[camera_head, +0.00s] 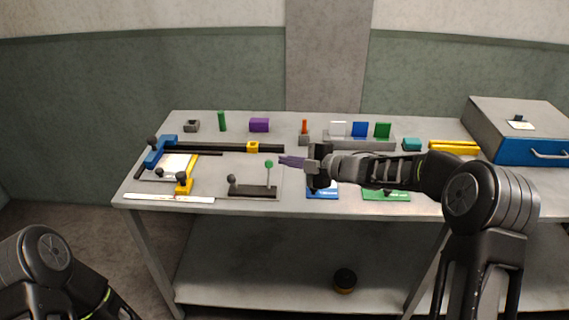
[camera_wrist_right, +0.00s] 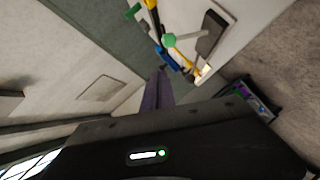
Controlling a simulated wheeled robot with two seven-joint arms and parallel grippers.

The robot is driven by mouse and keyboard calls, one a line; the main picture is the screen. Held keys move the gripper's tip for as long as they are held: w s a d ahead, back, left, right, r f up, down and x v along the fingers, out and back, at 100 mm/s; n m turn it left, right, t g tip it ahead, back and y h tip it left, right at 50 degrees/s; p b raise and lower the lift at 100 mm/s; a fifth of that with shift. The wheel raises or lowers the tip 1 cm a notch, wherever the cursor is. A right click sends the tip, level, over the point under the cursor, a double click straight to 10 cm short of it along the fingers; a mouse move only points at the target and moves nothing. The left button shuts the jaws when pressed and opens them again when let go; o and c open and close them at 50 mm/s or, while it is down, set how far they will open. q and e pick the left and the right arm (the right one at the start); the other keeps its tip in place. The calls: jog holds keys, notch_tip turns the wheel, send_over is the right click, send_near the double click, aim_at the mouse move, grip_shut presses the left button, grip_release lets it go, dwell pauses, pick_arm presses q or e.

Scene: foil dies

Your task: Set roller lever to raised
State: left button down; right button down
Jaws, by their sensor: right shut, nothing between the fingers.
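A lever with a green ball knob (camera_head: 268,164) stands upright at the right end of a dark base (camera_head: 250,192) near the table's front. I take it to be the roller lever. A black knob (camera_head: 232,180) stands at the base's left end. My right gripper (camera_head: 281,160) is shut and empty, its purple fingers pointing left, close to the right of the green knob. In the right wrist view the green knob (camera_wrist_right: 168,40) shows ahead of the shut fingers (camera_wrist_right: 158,88), with no clear contact. My left gripper is out of view.
A blue and yellow clamp-like frame (camera_head: 160,152) lies left of the lever. A white ruler-like strip (camera_head: 170,198) lies along the front edge. Blue (camera_head: 322,194) and green (camera_head: 386,196) plates lie to the right. Several coloured blocks line the back; a grey cabinet (camera_head: 515,115) stands at right.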

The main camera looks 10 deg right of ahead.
jog(key=v, duration=0.6)
jog(key=shift+r+b, duration=0.3)
jog(key=shift+b, duration=0.05)
jog(key=shift+w+d, duration=0.1)
